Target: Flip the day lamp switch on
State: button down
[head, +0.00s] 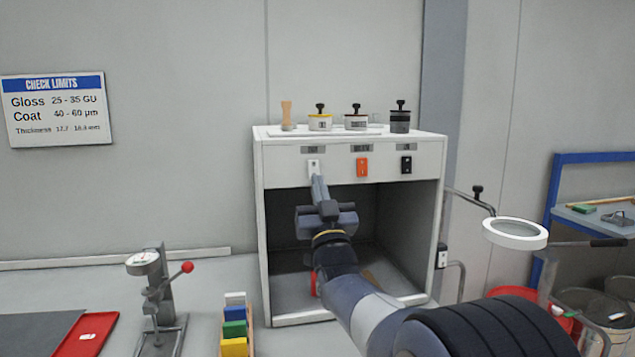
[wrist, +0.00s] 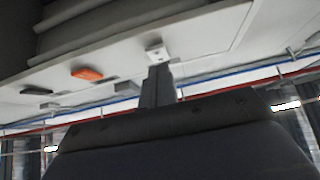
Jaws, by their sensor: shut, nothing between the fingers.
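Three rocker switches sit in a row on the white front panel of the light cabinet: a white one (head: 313,166) at the left, an orange one (head: 362,167) in the middle and a black one (head: 406,165) at the right. The small labels above them are too blurred to read, so I cannot tell which is the day lamp. My gripper (head: 316,177) is shut and empty, its fingertips just below the white switch. The wrist view shows the fingertips at or very near the white switch (wrist: 155,53); contact is unclear. The orange switch (wrist: 87,74) stands apart.
The cabinet (head: 258,235) is open and dark inside, with my arm across its opening. Jars and a brush stand on top. A dial gauge (head: 145,262) with a red-knobbed lever, coloured blocks (head: 235,328) and a ring magnifier (head: 515,233) are nearby.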

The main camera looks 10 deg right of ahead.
jog(key=shift+w+f, duration=0.1)
jog(key=shift+w, duration=0.55)
jog(key=shift+f, duration=0.1)
jog(key=shift+w+b, duration=0.25)
jog(key=shift+b, duration=0.3)
